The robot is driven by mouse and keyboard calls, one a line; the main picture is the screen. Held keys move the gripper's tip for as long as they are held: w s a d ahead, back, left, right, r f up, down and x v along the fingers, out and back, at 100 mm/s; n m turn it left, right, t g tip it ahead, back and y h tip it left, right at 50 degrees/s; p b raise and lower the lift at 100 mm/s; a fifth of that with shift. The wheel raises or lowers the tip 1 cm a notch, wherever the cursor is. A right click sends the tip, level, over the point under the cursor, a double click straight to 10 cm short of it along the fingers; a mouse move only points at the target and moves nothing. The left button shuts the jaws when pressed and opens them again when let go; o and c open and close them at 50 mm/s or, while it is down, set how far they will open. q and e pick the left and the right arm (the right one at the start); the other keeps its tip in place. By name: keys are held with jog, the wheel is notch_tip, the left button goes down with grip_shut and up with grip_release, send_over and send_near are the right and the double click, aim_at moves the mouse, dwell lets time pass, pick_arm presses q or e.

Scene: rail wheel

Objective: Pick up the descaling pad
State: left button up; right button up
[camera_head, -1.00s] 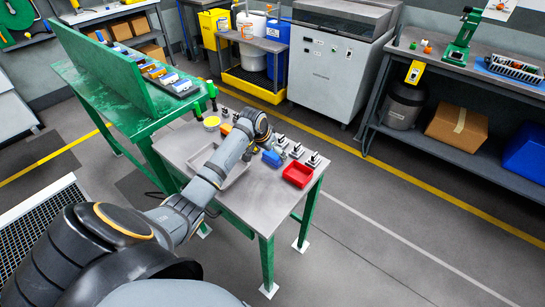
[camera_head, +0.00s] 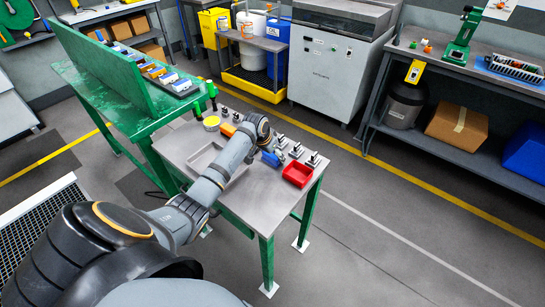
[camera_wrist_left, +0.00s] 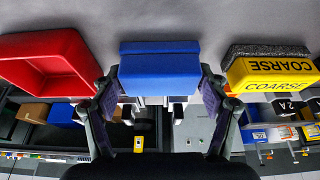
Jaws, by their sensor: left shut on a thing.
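A blue block (camera_wrist_left: 160,72) sits between the fingers of my left gripper (camera_wrist_left: 161,88) in the left wrist view. My left gripper is shut on it, with a finger at each side. In the head view the blue block (camera_head: 271,159) shows at the end of my left arm, over the right part of the grey table. No label shows on it, so I cannot tell whether it is the descaling pad. A yellow block with a dark grey layer, marked COARSE (camera_wrist_left: 272,74), lies apart from the gripper at the right of the wrist view. My right gripper is out of view.
A red tray (camera_head: 298,174) stands right of the blue block and also shows in the wrist view (camera_wrist_left: 45,62). Several small black-and-metal pieces (camera_head: 296,150) line the table's far edge. A shallow grey tray (camera_head: 205,158) lies left. The table's front right (camera_head: 265,205) is clear.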

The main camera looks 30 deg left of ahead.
pick_arm(q)
jog(key=shift+r, duration=0.3)
jog(key=r+b, duration=0.1)
jog(key=r, duration=0.2)
jog(key=shift+s, duration=0.2)
jog(key=s+d+r+b, duration=0.1)
jog(key=s+d+r, duration=0.5)
jog(key=s+r, duration=0.3)
jog(key=s, duration=0.3)
jog(key=shift+s+r+b, duration=0.15)
jog(key=shift+r+b, duration=0.05)
jog(key=shift+b, duration=0.2)
